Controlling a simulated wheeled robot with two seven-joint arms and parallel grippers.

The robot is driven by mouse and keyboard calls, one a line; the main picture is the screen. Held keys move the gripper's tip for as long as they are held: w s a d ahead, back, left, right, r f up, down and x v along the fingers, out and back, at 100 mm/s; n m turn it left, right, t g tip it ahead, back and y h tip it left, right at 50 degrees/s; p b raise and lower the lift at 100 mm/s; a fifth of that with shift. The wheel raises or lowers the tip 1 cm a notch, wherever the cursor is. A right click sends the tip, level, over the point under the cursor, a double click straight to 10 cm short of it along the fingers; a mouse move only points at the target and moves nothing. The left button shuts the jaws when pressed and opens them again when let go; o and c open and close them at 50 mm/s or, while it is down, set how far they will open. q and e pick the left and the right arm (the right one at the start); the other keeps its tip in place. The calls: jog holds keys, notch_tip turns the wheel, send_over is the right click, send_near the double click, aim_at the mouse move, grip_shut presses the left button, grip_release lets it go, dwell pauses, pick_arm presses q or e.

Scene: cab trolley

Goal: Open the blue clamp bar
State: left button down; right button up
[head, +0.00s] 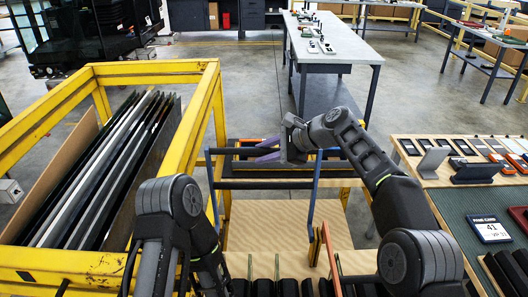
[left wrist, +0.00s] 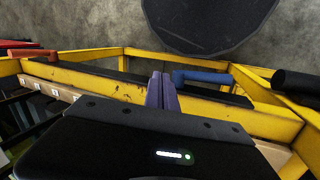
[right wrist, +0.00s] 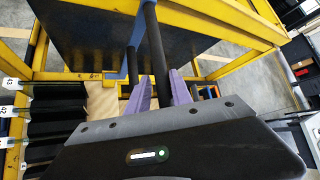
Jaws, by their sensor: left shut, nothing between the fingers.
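Blue clamp-bar arms (head: 314,190) stand on the yellow trolley in the middle of the head view, with a black crossbar (head: 285,184) between them. In the right wrist view a blue piece (right wrist: 132,62) and a black bar (right wrist: 155,45) lie ahead of the fingers. My right gripper (head: 262,150) has its purple fingers apart, close to the bars. In the right wrist view the bar appears in the gap between the fingers (right wrist: 158,85); contact is unclear. My left gripper (left wrist: 162,78) is shut and empty. A blue handle (left wrist: 202,77) shows beyond it.
A yellow frame (head: 150,73) with upright panels stands at the left. A red handle (left wrist: 40,53) shows in the left wrist view. A parts bench (head: 430,178) stands at the right. A grey table (head: 335,50) stands behind, with open floor around it.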

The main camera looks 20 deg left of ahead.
jog(key=shift+o, duration=1.2)
jog(key=shift+r, duration=0.1)
jog(key=v, duration=0.7)
jog(key=shift+d+r+b, duration=0.2)
jog(key=shift+d+b, duration=0.1)
jog(key=shift+b, duration=0.15)
jog(key=shift+s, duration=0.1)
